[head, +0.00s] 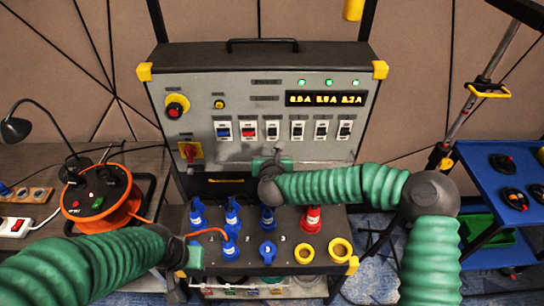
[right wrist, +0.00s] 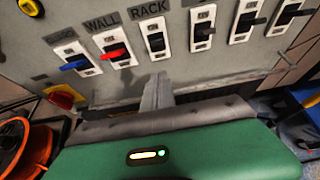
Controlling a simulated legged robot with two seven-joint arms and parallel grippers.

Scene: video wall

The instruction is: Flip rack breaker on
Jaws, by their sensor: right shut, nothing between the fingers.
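The rack breaker (head: 272,129) is the third from the left in the panel's row, a white switch with a black lever. In the right wrist view it (right wrist: 154,36) sits under the RACK label. My right gripper (head: 277,151) is just below this breaker. In the right wrist view its fingers (right wrist: 158,90) are shut and empty, pointing up at the panel, with a gap in the picture between tips and lever. My left arm reaches in from the lower left. Its hand (head: 190,256) is at the left edge of the socket box, with its fingers not clear to see.
Left of the rack breaker are a red-lever breaker (head: 248,131) and a blue-lever one (head: 222,131); several black-lever ones are to its right. Below is a socket box with blue plugs (head: 232,212) and a red plug (head: 311,218). An orange cable reel (head: 100,200) stands left, a blue cart (head: 505,190) right.

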